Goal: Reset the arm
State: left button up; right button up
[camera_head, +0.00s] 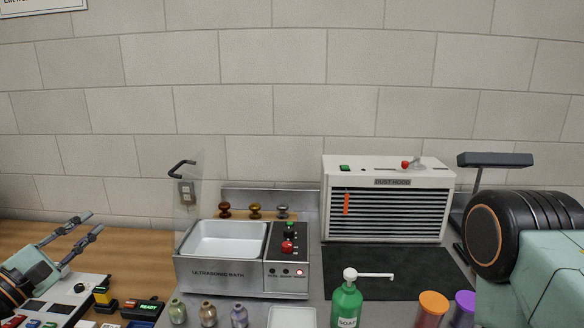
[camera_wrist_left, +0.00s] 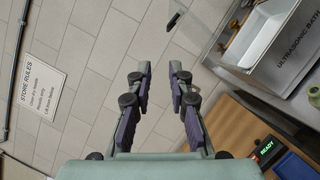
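My left gripper (camera_head: 95,222) is at the left of the head view, above the wooden bench and left of the ultrasonic bath. Its two fingers are apart, with nothing between them. The left wrist view shows the same gripper (camera_wrist_left: 160,68) open and empty, with the wall behind it. My right arm shows at the right edge of the head view as a black joint and a pale green link. My right gripper is outside the frames.
The ultrasonic bath (camera_head: 219,274), with a raised clear lid, stands mid-bench. A dust hood (camera_head: 388,168) stands behind a dark mat (camera_head: 395,272). A green soap bottle (camera_head: 346,305), several small jars and an orange-lidded pot (camera_head: 433,304) line the front. The READY box (camera_head: 142,308) sits near the left gripper.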

pick_arm(q)
jog(key=s+d+f+m+g+y+b, duration=0.1)
jog(key=s+d+f+m+g+b, duration=0.2)
jog(key=f, duration=0.6)
jog(key=s+d+f+m+g+y+b, duration=0.25)
jog(key=d+f+m, duration=0.25)
jog(key=f, duration=0.3)
jog(key=s+d+f+m+g+y+b, duration=0.1)
jog(key=d+f+m+g, duration=0.35)
jog(key=f, duration=0.45)
jog(key=s+d+f+m+g+b, duration=0.2)
jog(key=s+f+g+b, duration=0.1)
jog(key=s+f, duration=0.5)
jog(key=s+d+f+m+g+y+b, duration=0.1)
jog(key=s+d+f+m+g+b, duration=0.1)
jog(key=s+f, duration=0.7)
jog(key=s+d+f+m+g+y+b, duration=0.1)
jog(key=s+d+f+m+g+b, duration=0.1)
jog(key=s+f+b, duration=0.4)
jog(key=s+f+m+g, duration=0.1)
jog(key=s+f+g, duration=0.1)
jog(key=s, duration=0.5)
jog(key=shift+s+f, duration=0.35)
jog(key=shift+f, duration=0.3)
jog(key=shift+w+y, duration=0.1)
jog(key=shift+y, duration=0.15)
